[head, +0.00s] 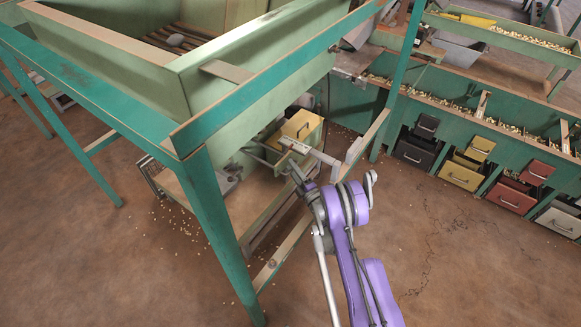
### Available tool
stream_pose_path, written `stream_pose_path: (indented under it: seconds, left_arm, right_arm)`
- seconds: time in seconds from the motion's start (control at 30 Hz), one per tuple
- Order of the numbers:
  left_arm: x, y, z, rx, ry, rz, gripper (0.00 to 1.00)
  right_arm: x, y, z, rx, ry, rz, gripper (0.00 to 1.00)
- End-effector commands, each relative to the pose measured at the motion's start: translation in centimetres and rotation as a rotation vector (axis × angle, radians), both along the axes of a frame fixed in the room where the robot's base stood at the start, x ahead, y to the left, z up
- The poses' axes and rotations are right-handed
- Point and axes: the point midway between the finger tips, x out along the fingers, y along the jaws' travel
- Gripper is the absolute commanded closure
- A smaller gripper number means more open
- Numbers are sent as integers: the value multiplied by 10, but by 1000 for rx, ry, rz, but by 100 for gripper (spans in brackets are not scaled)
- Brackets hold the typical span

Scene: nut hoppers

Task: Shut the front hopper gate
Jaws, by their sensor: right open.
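The front hopper (235,95) is a large pale green bin in a teal frame, at the upper left. Below its right side is a metal piece with a light flat bar (310,151), which looks like part of the gate. How far the gate is open I cannot tell. My right gripper (296,170), on the purple arm, is open just below and beside this bar. Whether it touches the bar is not clear. A yellow box (303,125) with a dark handle sits just behind. My left gripper is out of view.
Teal frame legs (222,230) and a low slanting rail (290,243) stand close to my right arm. Bins with coloured drawers (462,174) line the right side. Pale nuts lie scattered on the brown floor (440,270), which is otherwise open at lower right.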

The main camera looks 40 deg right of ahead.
Motion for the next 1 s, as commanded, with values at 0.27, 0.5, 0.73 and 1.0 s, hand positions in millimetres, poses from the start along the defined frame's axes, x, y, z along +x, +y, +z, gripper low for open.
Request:
stream_pose_path:
  seconds: [0.27, 0.5, 0.73, 1.0]
  left_arm:
    - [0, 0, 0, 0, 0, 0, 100]
    - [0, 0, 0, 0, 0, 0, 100]
    - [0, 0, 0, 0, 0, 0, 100]
    - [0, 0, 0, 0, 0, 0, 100]
  right_arm:
    - [0, 0, 0, 0, 0, 0, 99]
    - [0, 0, 0, 0, 0, 0, 100]
    - [0, 0, 0, 0, 0, 0, 100]
    - [0, 0, 0, 0, 0, 0, 100]
